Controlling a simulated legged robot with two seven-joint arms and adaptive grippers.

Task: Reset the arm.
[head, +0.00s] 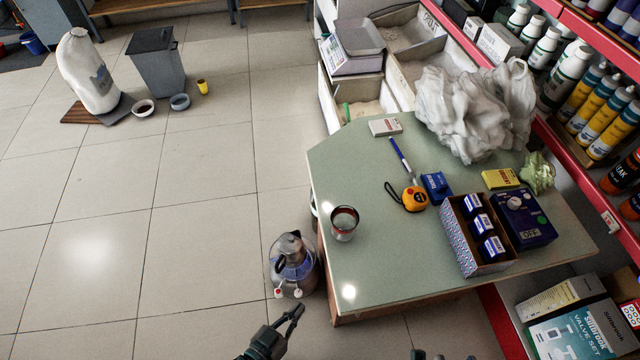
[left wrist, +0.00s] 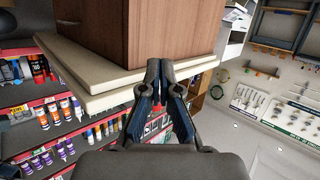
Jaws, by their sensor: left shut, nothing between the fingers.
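My left gripper (head: 297,310) shows at the bottom of the head view, in front of the table's near left corner. Its fingers are shut and hold nothing. In the left wrist view the two dark fingertips (left wrist: 160,68) meet, with a brown wooden cabinet-like body and pale slab edges behind them. Only small dark parts at the bottom edge of the head view (head: 418,354) may belong to my right arm; its fingers cannot be made out.
The green-topped table (head: 400,265) carries a cup (head: 343,222), a tape measure (head: 414,198), a box of blue-labelled items (head: 466,268) and a plastic bag (head: 470,105). A metal kettle-like vessel (head: 292,258) stands beside it. Red-edged shelves (head: 560,150) line the right. Floor at left is mostly clear.

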